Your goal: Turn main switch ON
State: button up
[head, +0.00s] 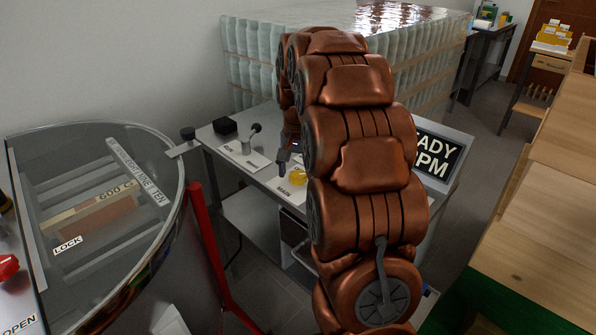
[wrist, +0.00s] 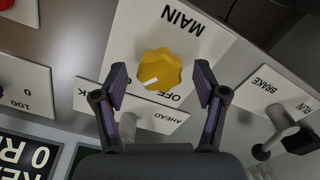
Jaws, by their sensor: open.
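The main switch is a yellow lobed knob (wrist: 160,69) on a white plate marked MAIN (wrist: 190,35), with OFF lettered beside it. Its white pointer mark is on the side near the OFF lettering. In the head view the yellow knob (head: 298,177) sits on the grey console, partly hidden by my arm. My gripper (wrist: 162,72) is open, with one dark finger on each side of the knob in the wrist view. I see no contact, and the height of the fingertips over the plate is unclear. In the head view my gripper (head: 284,160) is just behind and left of the knob.
A BRAKE/RUN lever (wrist: 290,140) and an AHEAD control plate (wrist: 150,115) are close to the knob. A READY RPM display (head: 438,155) stands on the console's right. A glass-lidded drum (head: 90,220) and a red post (head: 205,240) are at left.

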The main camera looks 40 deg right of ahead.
aim_at(297, 175)
jog(key=shift+r, duration=0.1)
notch_tip(297, 175, up, 12)
dwell(0.7)
dwell(0.7)
